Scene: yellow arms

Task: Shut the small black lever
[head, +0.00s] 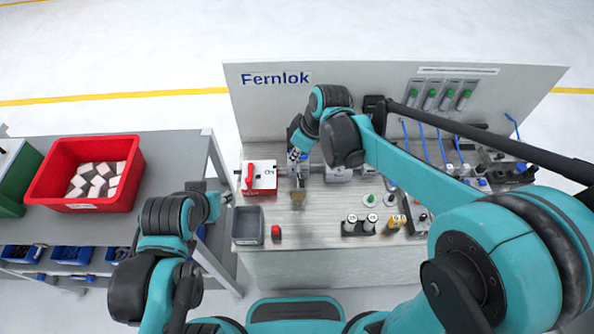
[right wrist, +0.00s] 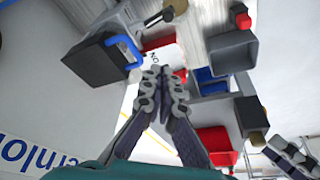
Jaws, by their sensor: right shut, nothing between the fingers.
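I cannot clearly make out the small black lever in either view. My right gripper (head: 296,156) is over the bench just right of a white box with a red handle (head: 250,178). In the right wrist view its fingers (right wrist: 162,78) are shut and empty, in front of a white labelled face (right wrist: 160,57). A black block with a blue loop (right wrist: 98,60) is left of the fingertips. A dark piece with a brass-coloured part (right wrist: 175,10) is at the top edge. My left gripper (head: 222,197) is at the bench's left edge; its finger opening is unclear.
A grey bin (head: 248,226) and a small red block (head: 276,232) are at the bench's front left. A holder with white-capped cylinders (head: 362,229) stands mid-front. A back panel (head: 360,80) rises behind. A red crate (head: 120,150) stands on the left table.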

